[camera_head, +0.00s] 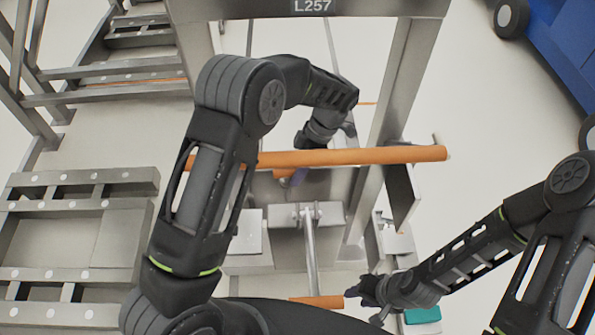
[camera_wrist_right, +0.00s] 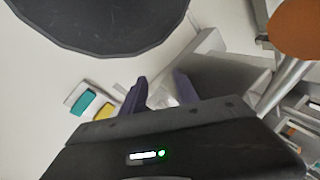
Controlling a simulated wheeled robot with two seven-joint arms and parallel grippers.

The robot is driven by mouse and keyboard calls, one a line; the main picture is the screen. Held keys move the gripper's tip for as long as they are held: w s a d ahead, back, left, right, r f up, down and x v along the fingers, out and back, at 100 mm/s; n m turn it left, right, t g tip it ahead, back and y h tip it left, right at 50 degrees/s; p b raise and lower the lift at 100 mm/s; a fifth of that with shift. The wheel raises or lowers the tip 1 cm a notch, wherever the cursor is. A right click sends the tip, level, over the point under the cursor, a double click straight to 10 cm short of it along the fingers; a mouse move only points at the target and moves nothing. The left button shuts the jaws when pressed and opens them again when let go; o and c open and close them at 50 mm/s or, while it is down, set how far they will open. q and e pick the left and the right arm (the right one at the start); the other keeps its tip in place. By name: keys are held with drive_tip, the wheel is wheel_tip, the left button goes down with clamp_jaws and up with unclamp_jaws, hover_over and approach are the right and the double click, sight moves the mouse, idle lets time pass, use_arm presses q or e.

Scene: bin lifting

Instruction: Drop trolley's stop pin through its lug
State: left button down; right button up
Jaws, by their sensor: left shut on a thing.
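The trolley is a grey metal frame (camera_head: 412,75) labelled L257. A long orange bar (camera_head: 395,155) crosses it. My left gripper (camera_head: 296,177) reaches behind and below this bar; its purple fingers are partly hidden. It is shut at a small orange piece (camera_head: 281,173), mostly hidden by the bar. My right gripper (camera_head: 352,291) is low on the right, by the end of an orange handle (camera_head: 318,302) on a grey lever (camera_head: 310,250). In the right wrist view its purple fingers (camera_wrist_right: 162,90) are apart, with nothing clearly held. I cannot make out the stop pin or lug for certain.
A grey rack (camera_head: 80,205) stands at the left and a blue wheeled object (camera_head: 550,45) at the upper right. A teal block (camera_head: 422,315) lies near my right arm; a yellow block (camera_wrist_right: 105,112) lies beside it in the wrist view. Pale floor is open at the right.

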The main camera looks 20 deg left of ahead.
use_arm(q)
drive_tip(key=shift+r+p, duration=3.15)
drive_tip(key=shift+r, duration=2.4)
drive_tip(key=w+a+r+m+t, duration=0.1)
drive_tip(key=r+m+t, duration=0.3)
drive_tip(key=m, duration=0.6)
drive_tip(key=w+a+r+m+t+h, duration=0.1)
drive_tip(key=w+a+r+m+t, duration=0.1)
drive_tip(key=r+m, duration=0.6)
drive_tip(key=shift+a+r+m+t, duration=0.25)
drive_tip(key=shift+a+m+t, duration=0.5)
drive_tip(key=shift+m, duration=0.75)
drive_tip(key=shift+d, duration=0.2)
